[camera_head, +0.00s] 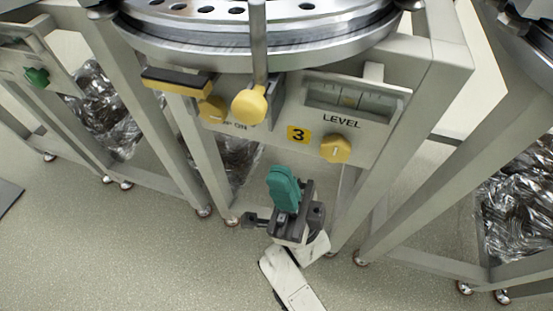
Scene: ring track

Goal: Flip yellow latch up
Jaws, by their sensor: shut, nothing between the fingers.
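The grey station with the "3" label carries several yellow parts on its front. A yellow ball-like handle (249,105) hangs at the lower end of a metal rod in front of the panel. A black bar with a yellow edge (177,82) lies to its left. A yellow knob (213,109) sits partly behind the handle, beside partly hidden lettering. I cannot tell for certain which part is the latch. My gripper (284,183), with teal fingertips, is shut and empty. It appears below the "3" label and the handle, apart from them in the picture.
Another yellow knob (335,148) sits under the "LEVEL" gauge (353,98). A round metal plate (260,52) with holes overhangs the panel. Slanted frame legs stand on both sides. A neighbouring station with a green knob (37,76) is at left. The floor in front is open.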

